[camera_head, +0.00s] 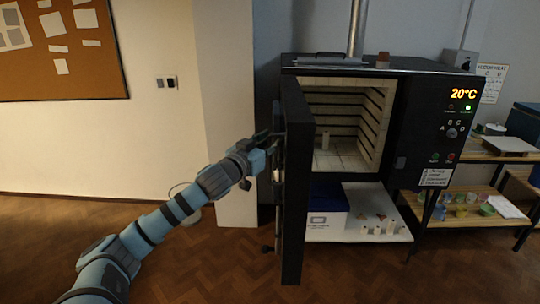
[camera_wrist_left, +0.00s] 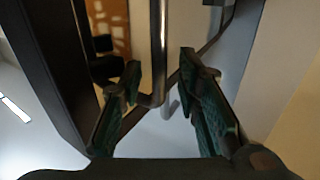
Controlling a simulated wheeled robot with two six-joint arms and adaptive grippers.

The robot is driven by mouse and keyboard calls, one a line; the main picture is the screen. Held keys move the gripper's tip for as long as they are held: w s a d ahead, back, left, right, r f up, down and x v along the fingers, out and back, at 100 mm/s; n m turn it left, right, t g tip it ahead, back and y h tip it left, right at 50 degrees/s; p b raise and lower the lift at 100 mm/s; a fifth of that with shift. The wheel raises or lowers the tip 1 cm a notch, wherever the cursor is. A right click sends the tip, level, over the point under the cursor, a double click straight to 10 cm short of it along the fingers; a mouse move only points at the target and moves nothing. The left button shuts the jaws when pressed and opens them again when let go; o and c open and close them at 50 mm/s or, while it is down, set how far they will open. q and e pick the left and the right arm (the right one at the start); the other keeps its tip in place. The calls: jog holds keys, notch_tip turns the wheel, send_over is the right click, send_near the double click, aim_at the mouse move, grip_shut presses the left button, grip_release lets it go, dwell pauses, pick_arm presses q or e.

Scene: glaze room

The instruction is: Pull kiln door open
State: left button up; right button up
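The kiln (camera_head: 432,110) stands at the right with its dark door (camera_head: 296,190) swung wide open, seen nearly edge-on in the head view. The pale brick chamber (camera_head: 345,125) is exposed. My left gripper (camera_head: 266,143) is at the outer face of the door, partly hidden by its edge. In the left wrist view the two fingers (camera_wrist_left: 160,68) are spread apart, with the metal door handle (camera_wrist_left: 158,45) showing between them. The handle bends near the left finger; I cannot tell whether they touch. My right gripper is not in view.
Below the kiln, a shelf (camera_head: 340,232) carries a blue-and-white box (camera_head: 327,215) and small items. A wooden rack (camera_head: 480,205) with glaze pots stands at the right.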

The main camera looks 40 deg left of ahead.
pick_arm(q)
jog(key=shift+o, duration=0.5)
jog(key=r, duration=0.5)
jog(key=shift+w+a+r, duration=0.2)
jog(key=shift+w+a, duration=0.1)
jog(key=shift+w, duration=0.05)
jog(key=o, duration=0.3)
jog(key=shift+w+a+r, duration=0.1)
jog(key=shift+w, duration=0.15)
notch_tip(320, 180, down, 4)
jog(key=shift+r+g, duration=0.2)
jog(key=shift+g, duration=0.2)
jog(key=shift+c, duration=0.4)
jog(key=shift+b+v, duration=0.8)
jog(key=c, duration=0.3)
jog(key=s+a+b, duration=0.3)
jog(key=s+b, duration=0.1)
jog(key=b, duration=0.3)
jog(key=s+a+b, duration=0.3)
jog(key=s+b, duration=0.2)
jog(key=b, duration=0.3)
jog(key=s+a+b, duration=0.3)
jog(key=s+b, duration=0.1)
jog(key=b, duration=0.4)
jog(key=shift+s, duration=0.2)
jog(key=shift+w+a+f, duration=0.1)
